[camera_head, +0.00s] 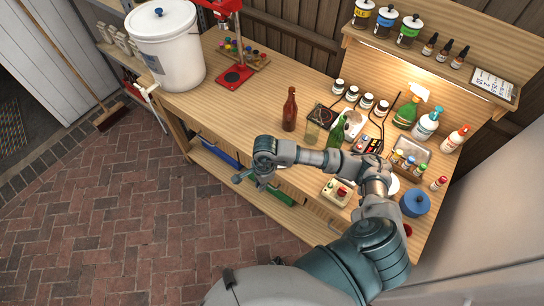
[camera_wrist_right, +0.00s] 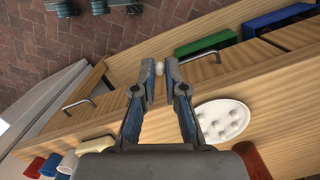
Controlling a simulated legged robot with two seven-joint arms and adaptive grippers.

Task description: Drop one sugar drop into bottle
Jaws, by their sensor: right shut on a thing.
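My right gripper (camera_head: 249,182) hangs near the bench's front edge, to the left of and in front of the brown bottle. In the right wrist view its fingers (camera_wrist_right: 158,74) are shut on a small white sugar drop (camera_wrist_right: 158,71) at the tips. A round white dish (camera_wrist_right: 222,131) with several white drops lies beside the fingers. The brown bottle (camera_head: 290,108) stands upright on the bench, apart from the gripper; a brown shape (camera_wrist_right: 252,160) at the wrist view's lower edge may be it. A green bottle (camera_head: 337,133) stands farther right. My left gripper is not in view.
Several dark-capped jars, spray bottles and a control box (camera_head: 337,191) crowd the bench's right side. A red capper (camera_head: 235,76) and white bucket (camera_head: 166,50) are at left. The bench top (camera_head: 222,118) left of the brown bottle is clear.

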